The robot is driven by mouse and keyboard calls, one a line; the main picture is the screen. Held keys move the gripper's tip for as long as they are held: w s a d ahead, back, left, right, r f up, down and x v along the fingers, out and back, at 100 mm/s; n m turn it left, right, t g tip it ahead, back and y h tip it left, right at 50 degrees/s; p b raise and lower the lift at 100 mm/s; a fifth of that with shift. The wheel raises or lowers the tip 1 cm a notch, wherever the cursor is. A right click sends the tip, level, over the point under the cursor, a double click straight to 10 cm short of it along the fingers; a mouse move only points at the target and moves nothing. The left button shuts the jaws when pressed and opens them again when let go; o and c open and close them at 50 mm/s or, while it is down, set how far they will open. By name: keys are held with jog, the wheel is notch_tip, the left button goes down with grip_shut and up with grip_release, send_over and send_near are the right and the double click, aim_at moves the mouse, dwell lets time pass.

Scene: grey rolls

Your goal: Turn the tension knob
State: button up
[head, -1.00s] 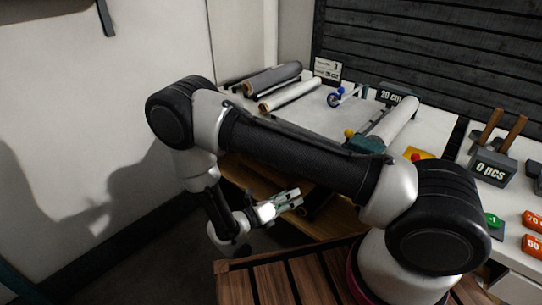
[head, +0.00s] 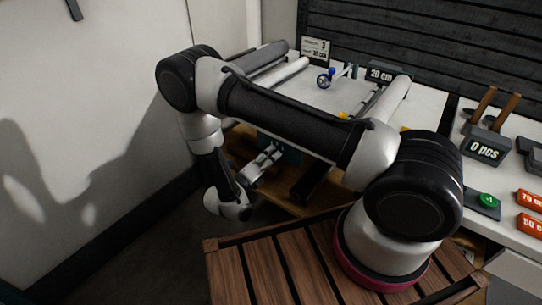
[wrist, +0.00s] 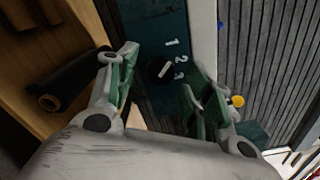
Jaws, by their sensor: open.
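The tension knob (wrist: 158,71) shows in the wrist view as a small black round dial with a white pointer mark. It sits on a dark teal panel (wrist: 172,20) beside the white numbers 1, 2 and 3. The pointer slants toward the numbers, roughly at 2. My gripper (head: 268,158) is open and empty, low in front of the table in the head view. In the wrist view its two green-padded fingers stand on either side of the knob in the picture; no contact is visible. In the head view I cannot make out the knob.
A wooden shelf with a dark roll (wrist: 72,88) lies left of my gripper in the wrist view. Above is the white tabletop (head: 335,100) with grey and white rolls (head: 262,58). A yellow knob (wrist: 237,101) is at the right in the wrist view.

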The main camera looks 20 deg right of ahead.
jog(key=shift+w+d, duration=0.45)
jog(key=shift+d, duration=0.15)
jog(key=c, duration=1.1)
jog(key=shift+o, duration=0.2)
